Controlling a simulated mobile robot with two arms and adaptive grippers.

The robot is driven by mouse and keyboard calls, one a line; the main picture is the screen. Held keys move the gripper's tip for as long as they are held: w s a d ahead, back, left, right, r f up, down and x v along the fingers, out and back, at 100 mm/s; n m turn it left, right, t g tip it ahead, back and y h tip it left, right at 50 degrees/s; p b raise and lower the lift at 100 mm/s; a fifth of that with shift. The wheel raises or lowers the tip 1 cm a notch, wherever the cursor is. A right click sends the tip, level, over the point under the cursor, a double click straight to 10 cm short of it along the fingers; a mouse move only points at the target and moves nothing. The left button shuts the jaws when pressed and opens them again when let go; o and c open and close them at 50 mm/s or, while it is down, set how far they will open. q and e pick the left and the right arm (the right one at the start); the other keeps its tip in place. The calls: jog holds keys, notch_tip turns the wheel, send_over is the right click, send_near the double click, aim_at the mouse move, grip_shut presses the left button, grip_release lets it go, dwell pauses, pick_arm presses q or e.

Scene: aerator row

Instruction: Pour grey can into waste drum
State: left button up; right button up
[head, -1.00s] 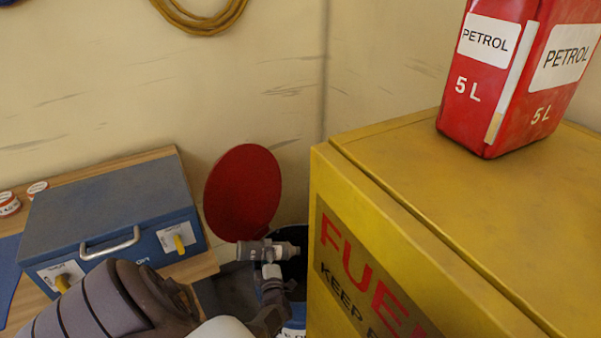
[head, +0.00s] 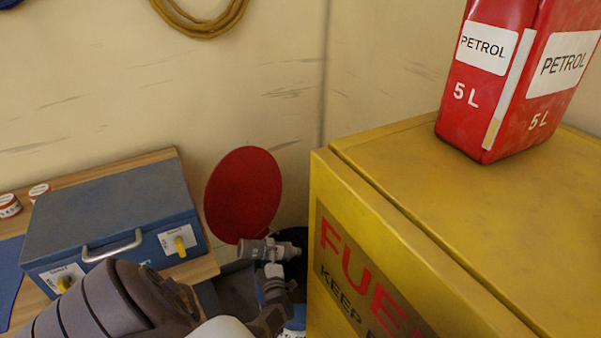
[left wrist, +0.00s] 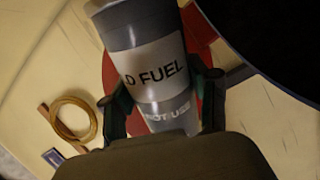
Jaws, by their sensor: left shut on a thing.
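The grey can (head: 252,249) lies nearly level in the head view, its far end pointing right with a slight downward tilt. My left gripper (head: 272,272) is shut on the can, with a finger on each side in the wrist view. The waste drum's dark mouth (head: 298,270) is just below and right of the can, partly hidden by my arm and the yellow cabinet. No liquid shows. My right gripper is out of view.
A round red lid (head: 243,195) stands upright behind the drum. The yellow fuel cabinet (head: 450,200) closes off the right side, with a red petrol can (head: 505,85) on top. A blue case (head: 110,215) sits on the wooden bench at left. A hose (head: 200,20) hangs on the wall.

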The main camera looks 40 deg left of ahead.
aim_at(277, 246)
pick_arm(q)
jog(key=shift+w+d+r+m+p, duration=0.15)
jog(key=shift+w+r+m+p, duration=0.1)
jog(key=shift+r+m+p, duration=0.2)
jog(key=shift+w+d+r+m+p, duration=0.2)
jog(key=shift+r+m+p, duration=0.1)
jog(key=shift+r+m, duration=0.25)
dwell(0.4)
jog(key=shift+w+d+r+m+p, duration=0.1)
jog(key=shift+w+r+m+p, duration=0.1)
jog(key=shift+r+m+p, duration=0.2)
jog(key=shift+w+d+r+m, duration=0.25)
jog(key=shift+w+r+m, duration=0.2)
jog(key=shift+m, duration=0.25)
jog(key=shift+r+p, duration=0.2)
jog(key=shift+p, duration=0.1)
jog(key=shift+w+d+r+m, duration=0.15)
jog(key=shift+w+d+m, duration=0.1)
jog(key=shift+m, duration=0.15)
